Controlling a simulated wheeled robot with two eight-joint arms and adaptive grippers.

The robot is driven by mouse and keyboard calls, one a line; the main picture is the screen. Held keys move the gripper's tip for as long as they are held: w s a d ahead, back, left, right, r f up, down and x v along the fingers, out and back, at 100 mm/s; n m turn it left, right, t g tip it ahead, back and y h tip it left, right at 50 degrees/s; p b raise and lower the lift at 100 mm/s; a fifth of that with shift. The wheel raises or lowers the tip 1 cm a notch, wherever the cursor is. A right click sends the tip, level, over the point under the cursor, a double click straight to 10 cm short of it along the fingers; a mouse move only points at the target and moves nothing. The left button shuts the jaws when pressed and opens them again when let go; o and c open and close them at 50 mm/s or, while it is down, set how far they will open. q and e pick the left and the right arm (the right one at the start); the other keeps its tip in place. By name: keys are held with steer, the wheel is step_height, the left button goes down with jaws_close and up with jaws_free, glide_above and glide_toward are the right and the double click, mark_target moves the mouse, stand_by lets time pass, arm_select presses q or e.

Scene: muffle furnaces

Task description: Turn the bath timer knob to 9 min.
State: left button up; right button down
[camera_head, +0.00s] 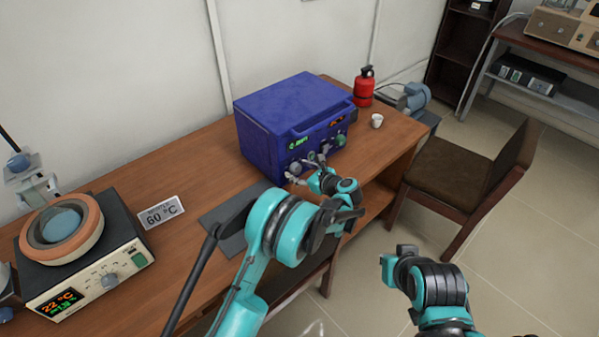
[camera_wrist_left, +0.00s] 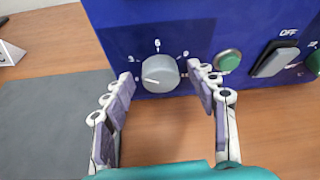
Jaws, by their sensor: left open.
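The timer knob is a round grey knob (camera_wrist_left: 160,74) on the front of a dark blue bath unit (camera_head: 285,113). In the left wrist view, small white numbers stand around the knob, with a 6 above it. A pale mark on its face points to the left, slightly downward. My left gripper (camera_wrist_left: 161,80) is open, with its fingertips on either side of the knob; I cannot tell whether they touch it. In the head view the left gripper (camera_head: 301,167) is at the unit's lower front. My right arm shows at the lower right, but its gripper cannot be made out.
A green button (camera_wrist_left: 228,61) and a grey switch (camera_wrist_left: 273,60) are right of the knob. A heater with a round bowl (camera_head: 62,224) and a 60 °C sign (camera_head: 162,212) stand left on the wooden table. A red extinguisher (camera_head: 364,88), white cup (camera_head: 377,121) and chair (camera_head: 450,170) are right.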

arm_select(q)
steer(key=c, duration=1.1)
steer(key=shift+c, duration=0.2)
stand_by(0.4)
steer(key=o, duration=1.1)
steer(key=shift+o, duration=0.2)
steer(key=shift+d, duration=0.1)
steer(key=v, duration=1.2)
steer(key=shift+r, duration=0.1)
